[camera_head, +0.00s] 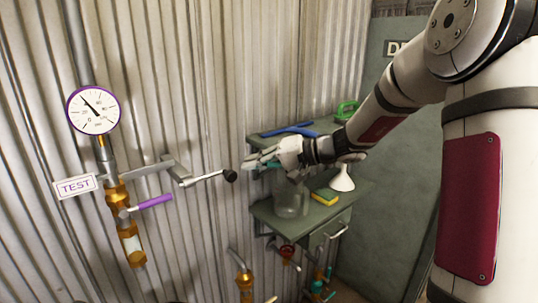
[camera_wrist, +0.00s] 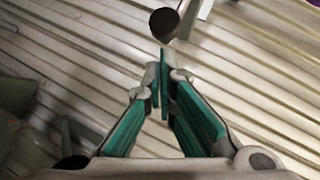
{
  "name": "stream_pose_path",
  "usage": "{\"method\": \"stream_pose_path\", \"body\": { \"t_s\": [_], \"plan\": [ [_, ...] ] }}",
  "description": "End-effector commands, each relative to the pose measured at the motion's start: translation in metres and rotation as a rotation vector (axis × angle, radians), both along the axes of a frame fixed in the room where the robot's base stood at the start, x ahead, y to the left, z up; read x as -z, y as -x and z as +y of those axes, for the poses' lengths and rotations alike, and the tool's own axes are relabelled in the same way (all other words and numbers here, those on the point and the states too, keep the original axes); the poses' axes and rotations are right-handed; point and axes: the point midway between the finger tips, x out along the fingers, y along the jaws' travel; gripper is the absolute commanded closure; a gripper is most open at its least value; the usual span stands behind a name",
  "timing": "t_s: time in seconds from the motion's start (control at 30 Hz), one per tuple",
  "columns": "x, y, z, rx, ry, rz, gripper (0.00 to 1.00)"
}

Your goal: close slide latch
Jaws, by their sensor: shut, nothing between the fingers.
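A pale metal rod (camera_head: 205,178) with a dark round knob (camera_head: 231,175) at its right end reaches out from a grey bracket on the corrugated wall. It looks like the slide latch, though I cannot be certain. My gripper (camera_head: 250,162) is just right of and slightly above the knob in the head view, fingers pointing left. In the wrist view, the teal-padded fingers of my gripper (camera_wrist: 160,75) come together with nothing between them. The dark knob (camera_wrist: 165,24) lies just beyond the fingertips there, and a gap seems to remain. Most of the rod is hidden behind the knob there.
A pressure gauge (camera_head: 93,110), a TEST sign (camera_head: 76,186) and a brass valve with a purple lever (camera_head: 153,202) are at left. A green shelf unit (camera_head: 325,215) stands behind my gripper, with a glass jar (camera_head: 291,198), a sponge (camera_head: 325,196) and a white funnel (camera_head: 342,178).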

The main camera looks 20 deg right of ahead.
Motion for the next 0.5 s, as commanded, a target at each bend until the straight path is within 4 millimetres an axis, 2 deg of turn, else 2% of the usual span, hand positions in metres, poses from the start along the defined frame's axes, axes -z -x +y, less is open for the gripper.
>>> {"method": "stream_pose_path", "body": {
  "t_s": [0.13, 0.5],
  "plan": [
    [0.0043, 0.0016, 0.0069, 0.001, -0.001, 0.001, 1.0],
    [0.0052, 0.0017, 0.0092, 0.0, -0.001, 0.001, 1.0]
  ]
}}
